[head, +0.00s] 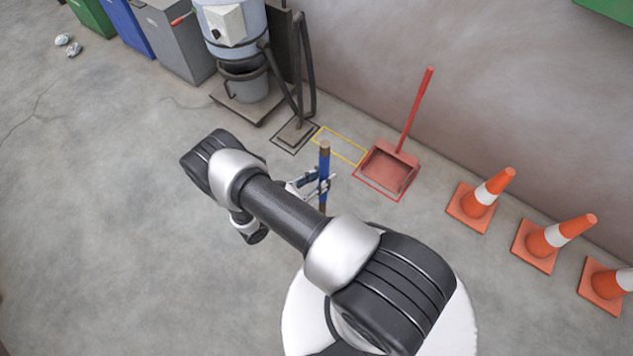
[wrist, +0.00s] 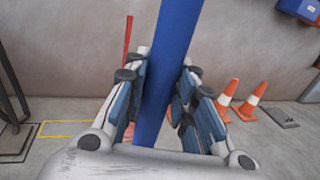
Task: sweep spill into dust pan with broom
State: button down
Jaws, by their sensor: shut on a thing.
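The red dust pan (head: 387,171) with its long upright handle stands on the floor by the wall, inside a red outline. In the wrist view its red handle (wrist: 127,45) shows behind my gripper. My gripper (head: 318,186) is shut on a blue pole with a brown top end, which I take to be the broom (head: 324,163). The blue pole (wrist: 168,75) runs between the fingers in the wrist view, slightly tilted there. The broom's head is hidden in both views. I cannot make out any spill on the floor.
A yellow floor outline (head: 340,146) is empty beside the pan. A machine with a bucket (head: 246,85) and grey, blue and green bins stand at the upper left. Several orange cones (head: 482,200) line the right. Small pale lumps (head: 68,44) lie far left. The left floor is open.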

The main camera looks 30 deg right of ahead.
jog(key=shift+w+d+b, duration=1.15)
jog(key=shift+w+d, duration=1.1)
jog(key=shift+d, duration=4.35)
jog(key=shift+w+d+b, duration=1.2)
jog(key=shift+w+d, duration=1)
jog(key=shift+d, duration=4.45)
jog(key=shift+w+d+b, duration=1.15)
jog(key=shift+w+d, duration=1.1)
jog(key=shift+d, duration=4.35)
jog(key=s+a+r+p, duration=0.2)
jog(key=a+r+p, duration=0.3)
jog(key=a+p, duration=0.1)
jog(key=shift+p, duration=0.7)
